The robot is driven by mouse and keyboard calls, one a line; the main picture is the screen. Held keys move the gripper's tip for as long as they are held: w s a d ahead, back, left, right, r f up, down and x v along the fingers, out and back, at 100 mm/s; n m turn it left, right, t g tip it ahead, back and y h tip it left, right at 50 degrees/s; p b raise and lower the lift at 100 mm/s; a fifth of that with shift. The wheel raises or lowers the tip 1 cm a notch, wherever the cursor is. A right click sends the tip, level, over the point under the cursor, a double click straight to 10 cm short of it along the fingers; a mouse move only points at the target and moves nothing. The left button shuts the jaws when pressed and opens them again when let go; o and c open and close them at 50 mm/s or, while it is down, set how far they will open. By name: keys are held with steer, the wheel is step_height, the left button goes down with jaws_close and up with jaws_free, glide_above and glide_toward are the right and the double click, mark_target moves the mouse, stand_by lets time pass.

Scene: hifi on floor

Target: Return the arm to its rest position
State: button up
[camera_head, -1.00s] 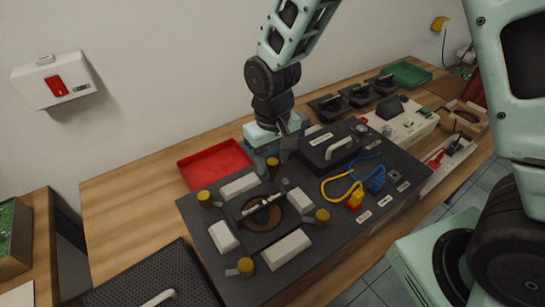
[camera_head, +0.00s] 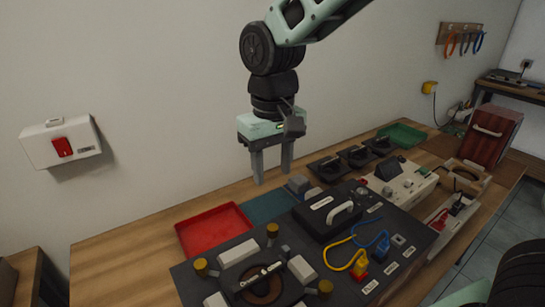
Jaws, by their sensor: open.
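My gripper (camera_head: 273,169) hangs from my arm above the back of the workbench, pointing down. Its two grey fingers are spread apart with nothing between them. The fingertips are in the air behind the dark panel and above the teal mat (camera_head: 268,207), apart from the things below. My arm reaches in from the top right of the picture.
A dark panel (camera_head: 213,262) with a black handled box (camera_head: 329,215) and yellow and blue cables stands below. A red tray (camera_head: 214,229) lies left, a green tray (camera_head: 402,135) back right. A white box with a red switch (camera_head: 61,144) is on the wall.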

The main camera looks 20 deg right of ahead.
step_height(320, 180, up, 2)
stand_by(0.5)
steer(key=s+f+n, duration=0.2)
steer(key=s+f, duration=0.1)
steer(key=s, duration=0.7)
steer(key=s+a+f+n, duration=0.1)
steer(key=s+f+n, duration=0.2)
steer(key=s, duration=0.7)
steer(key=shift+a+f+y, duration=0.15)
steer(key=shift+f+y, duration=0.15)
steer(key=shift+f, duration=0.05)
steer(key=shift+w, duration=0.1)
stand_by(0.5)
